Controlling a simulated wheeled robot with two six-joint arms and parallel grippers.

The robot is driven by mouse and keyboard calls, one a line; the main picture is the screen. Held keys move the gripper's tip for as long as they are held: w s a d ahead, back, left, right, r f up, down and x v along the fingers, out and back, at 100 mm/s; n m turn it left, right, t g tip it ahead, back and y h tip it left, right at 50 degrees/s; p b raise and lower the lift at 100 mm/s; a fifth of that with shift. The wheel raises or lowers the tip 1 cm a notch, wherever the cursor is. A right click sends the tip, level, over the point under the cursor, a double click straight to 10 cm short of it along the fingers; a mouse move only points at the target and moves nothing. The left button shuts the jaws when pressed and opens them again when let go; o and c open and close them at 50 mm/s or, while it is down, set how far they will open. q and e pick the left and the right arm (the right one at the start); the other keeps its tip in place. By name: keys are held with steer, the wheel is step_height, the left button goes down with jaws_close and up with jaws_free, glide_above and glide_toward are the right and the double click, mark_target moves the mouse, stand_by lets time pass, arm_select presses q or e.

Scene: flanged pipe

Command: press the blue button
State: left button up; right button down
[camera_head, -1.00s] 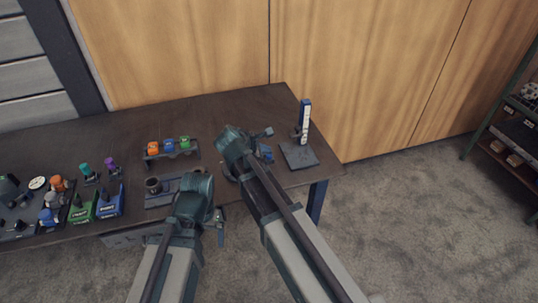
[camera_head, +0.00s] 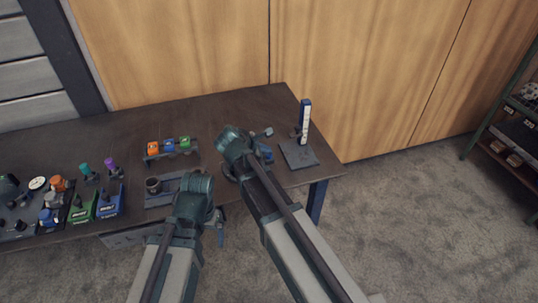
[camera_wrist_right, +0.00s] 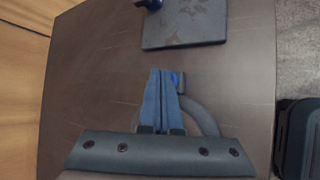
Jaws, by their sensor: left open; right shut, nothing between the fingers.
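In the head view my right wrist hides most of this spot. My left gripper (camera_head: 220,232) is open and empty at the table's front edge, its jaws hard to make out.
A dark plate (camera_head: 299,155) with an upright blue-and-white post (camera_head: 305,120) stands at the table's right end. A rack with orange, blue and green pieces (camera_head: 169,146) stands left of my right wrist. Several coloured items crowd the table's left side. The table's back middle is clear.

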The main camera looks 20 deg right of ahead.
steer(key=shift+f+b, duration=0.45)
steer(key=shift+b, duration=0.05)
steer(key=shift+r, duration=0.1)
steer(key=shift+r+p, duration=0.35)
steer(key=shift+p, duration=0.15)
step_height(320, 180, up, 6)
steer(key=p, duration=0.6)
stand_by(0.4)
